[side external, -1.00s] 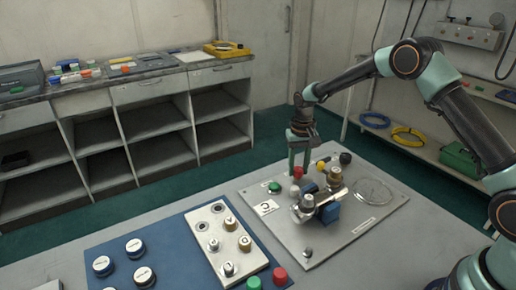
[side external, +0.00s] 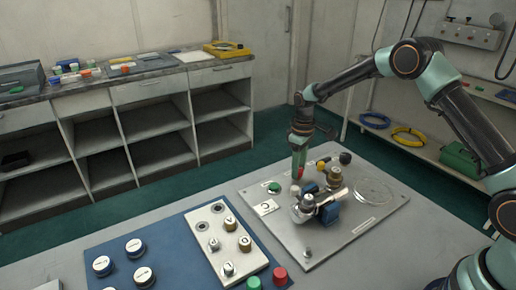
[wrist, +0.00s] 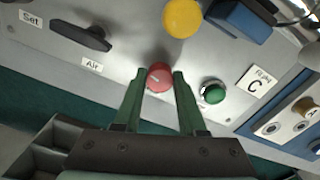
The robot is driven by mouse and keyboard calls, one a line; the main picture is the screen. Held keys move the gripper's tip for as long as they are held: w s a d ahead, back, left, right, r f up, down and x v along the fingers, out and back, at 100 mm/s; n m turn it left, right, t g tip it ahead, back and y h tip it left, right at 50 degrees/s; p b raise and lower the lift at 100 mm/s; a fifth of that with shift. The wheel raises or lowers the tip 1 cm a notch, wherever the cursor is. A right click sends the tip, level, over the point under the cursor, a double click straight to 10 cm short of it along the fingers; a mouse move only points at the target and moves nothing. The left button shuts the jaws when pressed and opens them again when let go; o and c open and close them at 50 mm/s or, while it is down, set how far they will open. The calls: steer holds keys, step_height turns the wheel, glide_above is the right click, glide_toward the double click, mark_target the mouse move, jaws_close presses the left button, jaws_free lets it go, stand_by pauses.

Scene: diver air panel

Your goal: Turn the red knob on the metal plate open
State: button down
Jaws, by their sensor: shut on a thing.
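The red knob (wrist: 159,77) sits on the metal plate (wrist: 130,55), between the two green fingers of my gripper (wrist: 158,84) in the wrist view. The fingers touch its sides, and a pale mark shows on its face. In the side view my gripper (side external: 299,172) points down at the back edge of the plate (side external: 350,240), and the red knob (side external: 300,175) is partly hidden by the fingers. A green knob (wrist: 213,92) stands just right of the fingers in the wrist view.
A yellow knob (wrist: 182,18) and a dark lever handle (wrist: 80,33) are close by on the plate. Brass and metal fittings with a blue block (side external: 328,212) stand in front of my gripper. A blue panel (side external: 185,265) with several knobs lies at the front left.

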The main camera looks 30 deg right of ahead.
steer(key=shift+r+n, duration=0.1)
steer(key=shift+n, duration=0.3)
steer(key=shift+c, duration=2.3)
jaws_free()
step_height(320, 180, up, 12)
